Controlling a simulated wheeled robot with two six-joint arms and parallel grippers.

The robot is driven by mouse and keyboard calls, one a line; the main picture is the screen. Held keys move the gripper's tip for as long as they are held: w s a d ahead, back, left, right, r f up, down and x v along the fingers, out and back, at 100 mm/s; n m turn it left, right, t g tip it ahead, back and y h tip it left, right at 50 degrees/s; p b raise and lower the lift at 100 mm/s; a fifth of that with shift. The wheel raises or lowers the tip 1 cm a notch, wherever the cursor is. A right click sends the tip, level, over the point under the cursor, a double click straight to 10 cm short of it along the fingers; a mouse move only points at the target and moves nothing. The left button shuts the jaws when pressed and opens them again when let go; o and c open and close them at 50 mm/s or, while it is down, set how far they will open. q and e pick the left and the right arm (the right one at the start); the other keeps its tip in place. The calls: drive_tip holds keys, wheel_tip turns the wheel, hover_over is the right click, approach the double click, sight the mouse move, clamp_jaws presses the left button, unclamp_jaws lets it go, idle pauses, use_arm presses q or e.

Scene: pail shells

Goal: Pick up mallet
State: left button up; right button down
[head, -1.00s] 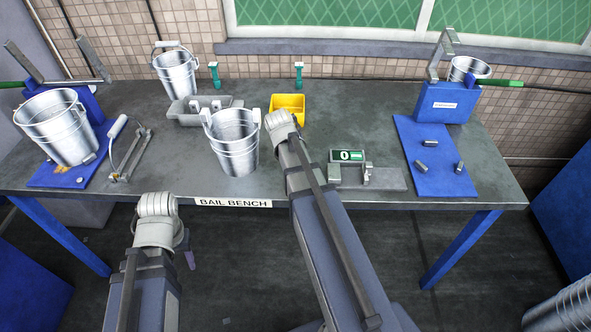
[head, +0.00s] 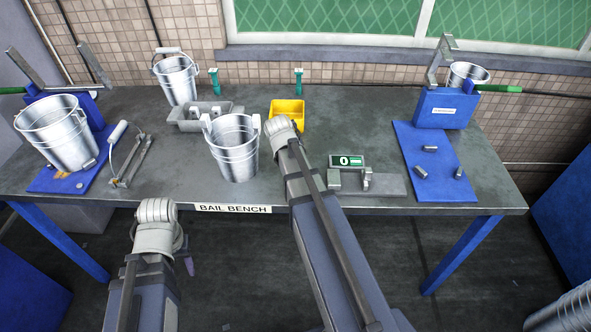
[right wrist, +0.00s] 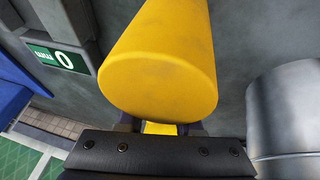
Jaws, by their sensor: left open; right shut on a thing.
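A yellow cylinder, likely the mallet's head (right wrist: 160,75), fills the middle of the right wrist view, with its round end towards the camera. My right gripper (right wrist: 158,129) is shut on the mallet, though the grip itself is mostly hidden behind the dark gripper body. In the head view the mallet and the right fingers are hidden behind my right arm at the bench's front middle. My left gripper (head: 190,264) is open and empty, low in front of the bench, mostly hidden by its wrist.
A metal pail (head: 233,150) stands close left of my right arm. A yellow bin (head: 287,107) and grey tray (head: 190,123) stand behind. A gauge block with a green display (head: 347,161) is to the right. Blue fixtures (head: 443,108) stand at both bench ends.

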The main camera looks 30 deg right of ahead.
drive_tip(key=shift+a, duration=0.1)
drive_tip(key=shift+r+p, duration=0.4)
drive_tip(key=shift+p, duration=0.1)
wheel_tip(320, 180, up, 9)
drive_tip(key=p, duration=0.9)
drive_tip(key=shift+r, duration=0.2)
